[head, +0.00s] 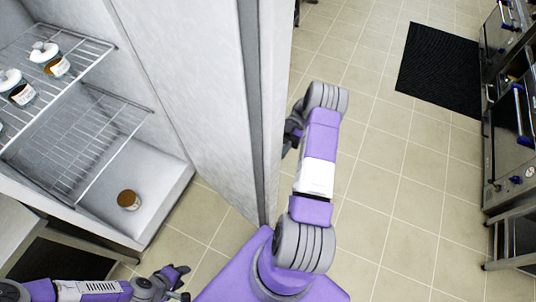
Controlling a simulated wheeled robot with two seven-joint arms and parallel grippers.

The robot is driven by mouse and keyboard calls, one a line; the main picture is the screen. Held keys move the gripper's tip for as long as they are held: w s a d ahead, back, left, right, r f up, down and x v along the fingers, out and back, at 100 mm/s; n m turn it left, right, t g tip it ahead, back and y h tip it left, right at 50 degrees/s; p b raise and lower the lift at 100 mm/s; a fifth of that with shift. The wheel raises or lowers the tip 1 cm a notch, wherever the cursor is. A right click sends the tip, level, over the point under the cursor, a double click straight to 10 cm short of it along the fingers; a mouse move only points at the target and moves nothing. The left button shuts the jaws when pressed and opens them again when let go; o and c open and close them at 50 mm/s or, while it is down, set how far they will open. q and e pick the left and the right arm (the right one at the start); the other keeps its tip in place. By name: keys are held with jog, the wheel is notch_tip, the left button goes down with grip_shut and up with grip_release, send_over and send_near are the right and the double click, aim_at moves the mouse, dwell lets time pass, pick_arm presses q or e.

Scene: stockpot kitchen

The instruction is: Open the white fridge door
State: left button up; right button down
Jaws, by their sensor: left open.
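The white fridge (165,190) stands at the left with its interior exposed. Its white door (200,90) stands open, swung out toward me, with its inner face to the left and its edge running down the middle of the view. My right arm reaches along the outer side of the door. My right gripper (292,132) is partly hidden beside the door edge, and its fingers cannot be made out. My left gripper (181,283) is open and empty at the bottom left, low in front of the fridge opening and apart from the door.
Wire shelves (95,50) in the fridge hold several jars. One brown-topped jar (128,200) stands on the fridge floor. A dark mat (440,70) lies on the tiled floor (400,170). Steel kitchen units (512,130) line the right side. The floor between is clear.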

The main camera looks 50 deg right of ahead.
jog(key=shift+d+f, duration=0.15)
jog(key=shift+d, duration=0.1)
jog(key=c, duration=1)
grip_release()
notch_tip(320, 180, up, 10)
jog(key=p, duration=0.5)
